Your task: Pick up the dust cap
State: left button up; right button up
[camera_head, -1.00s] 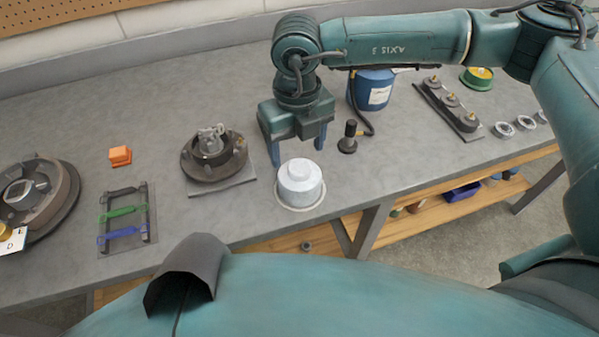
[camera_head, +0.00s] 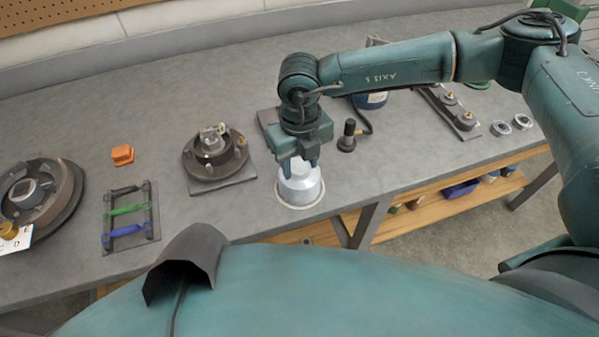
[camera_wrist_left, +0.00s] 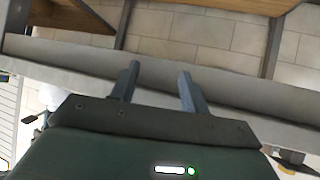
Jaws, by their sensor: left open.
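The silver dust cap (camera_head: 300,190), a stepped metal cap with a narrower top, stands upright near the bench's front edge in the head view. My right gripper (camera_head: 299,166) points down over it, with one finger on each side of the narrow top. The fingers look closed in against that top, which they partly hide. The cap's wide base still appears at bench level. My left gripper (camera_wrist_left: 157,70) shows in the left wrist view, open, with nothing between its fingers. It is out of the head view.
Left of the cap is a dark round hub (camera_head: 215,155) on a mat. An orange block (camera_head: 122,155) and a rack with coloured handles (camera_head: 127,210) lie farther left.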

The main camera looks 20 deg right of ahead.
jog(key=c, duration=0.5)
jog(key=shift+r, duration=0.1)
